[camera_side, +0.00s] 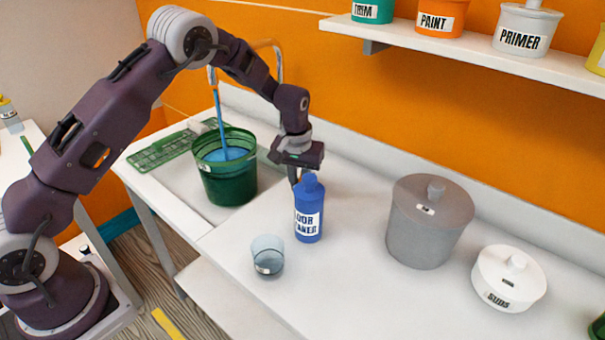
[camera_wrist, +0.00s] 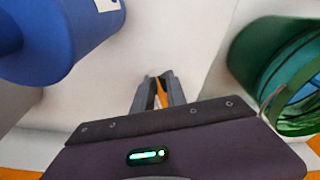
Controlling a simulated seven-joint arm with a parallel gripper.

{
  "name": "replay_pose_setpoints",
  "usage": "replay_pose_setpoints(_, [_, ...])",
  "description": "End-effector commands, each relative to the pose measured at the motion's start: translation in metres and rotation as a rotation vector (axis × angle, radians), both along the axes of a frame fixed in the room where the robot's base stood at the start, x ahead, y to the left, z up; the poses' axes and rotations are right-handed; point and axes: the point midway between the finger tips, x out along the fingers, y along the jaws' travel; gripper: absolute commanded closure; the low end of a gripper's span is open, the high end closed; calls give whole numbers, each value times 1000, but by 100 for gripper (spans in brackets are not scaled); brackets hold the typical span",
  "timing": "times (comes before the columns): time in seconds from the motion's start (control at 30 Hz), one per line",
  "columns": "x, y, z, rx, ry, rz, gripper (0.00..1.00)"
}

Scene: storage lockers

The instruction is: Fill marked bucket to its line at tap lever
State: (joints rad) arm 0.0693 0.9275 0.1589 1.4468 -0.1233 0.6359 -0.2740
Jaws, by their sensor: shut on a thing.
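The green see-through bucket (camera_side: 228,186) stands upright in the sink recess below the tap (camera_side: 212,76). A blue stream (camera_side: 219,115) runs from the tap into it. Blue water (camera_side: 226,154) shows inside, below the rim; I cannot make out the fill line. In the wrist view the bucket (camera_wrist: 252,50) is at the right. My gripper (camera_side: 293,181) is right of the bucket, its fingertips partly hidden behind the blue bottle. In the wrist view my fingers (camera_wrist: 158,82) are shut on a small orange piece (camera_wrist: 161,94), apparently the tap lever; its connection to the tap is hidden.
A blue cleaner bottle (camera_side: 308,212) stands close to my gripper. A clear cup (camera_side: 267,257) is in front. A grey lidded pot (camera_side: 426,231) and white tub (camera_side: 508,281) stand right. A shelf (camera_side: 460,52) is above. A green rack (camera_side: 160,153) lies left.

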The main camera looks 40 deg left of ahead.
Motion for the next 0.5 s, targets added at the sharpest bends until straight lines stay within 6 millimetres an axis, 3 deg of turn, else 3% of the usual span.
replay_pose_setpoints(0.4, [0,1,0,0,0,-6,100])
replay_pose_setpoints(0.5, [-2,9,0,-2,0,-105,100])
